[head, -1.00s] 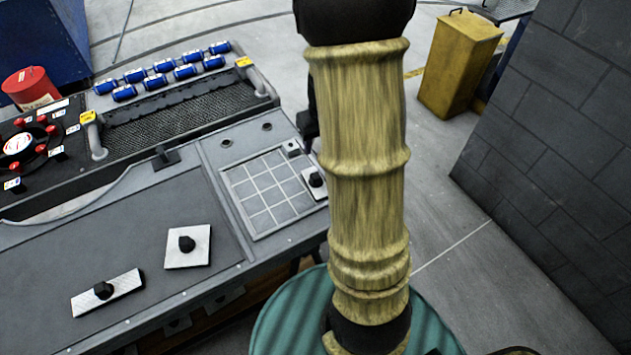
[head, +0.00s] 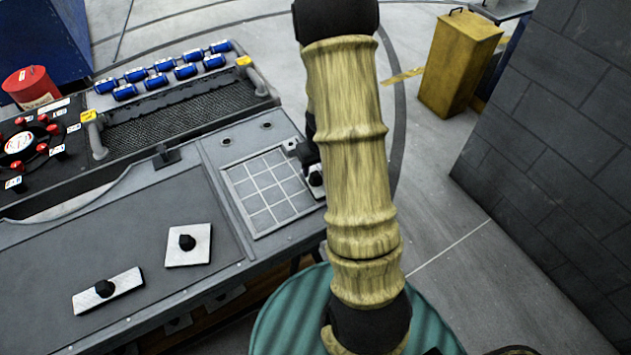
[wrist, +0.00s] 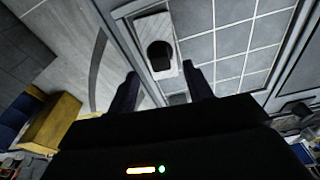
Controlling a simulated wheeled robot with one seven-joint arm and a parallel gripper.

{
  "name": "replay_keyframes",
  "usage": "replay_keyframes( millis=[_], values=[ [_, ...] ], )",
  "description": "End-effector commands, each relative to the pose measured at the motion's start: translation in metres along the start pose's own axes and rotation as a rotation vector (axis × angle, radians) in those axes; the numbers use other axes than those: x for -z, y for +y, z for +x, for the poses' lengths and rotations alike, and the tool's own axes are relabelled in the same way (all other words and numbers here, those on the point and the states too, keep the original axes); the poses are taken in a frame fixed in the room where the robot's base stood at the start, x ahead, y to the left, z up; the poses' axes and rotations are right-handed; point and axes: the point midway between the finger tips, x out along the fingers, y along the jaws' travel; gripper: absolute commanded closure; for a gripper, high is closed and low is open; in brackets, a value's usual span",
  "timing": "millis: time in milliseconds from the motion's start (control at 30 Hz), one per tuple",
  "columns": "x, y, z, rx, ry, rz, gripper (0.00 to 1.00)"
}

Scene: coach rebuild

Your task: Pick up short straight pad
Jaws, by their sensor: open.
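A short, straight, pale pad (wrist: 148,27) with a black knob (wrist: 160,55) lies at the edge of the gridded panel. In the head view this pad (head: 317,191) is partly hidden by my arm. My gripper (wrist: 160,72) is open above the panel, its two fingers on either side of the pad's near end in the wrist view. Nothing is held. In the head view, a dark part of my gripper shows just behind the pad's knob; the fingertips are not clear.
A square pad (head: 200,254) and a longer pad (head: 127,282), both with black knobs, lie on the grey bench (head: 70,240). The grid panel (head: 265,190) is mostly bare. A yellow bin (head: 458,65) stands on the floor.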

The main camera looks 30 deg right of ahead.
Motion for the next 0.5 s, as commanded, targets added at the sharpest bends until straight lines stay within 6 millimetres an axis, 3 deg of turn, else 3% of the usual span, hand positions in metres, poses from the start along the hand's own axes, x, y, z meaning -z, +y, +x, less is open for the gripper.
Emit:
replay_keyframes(
  millis=[233, 500],
  values=[
    [0.0, 0.001, 0.006, 0.001, -0.002, 0.004, 0.49],
    [0.001, -0.001, 0.039, 0.001, -0.003, 0.004, 0.49]
  ],
)
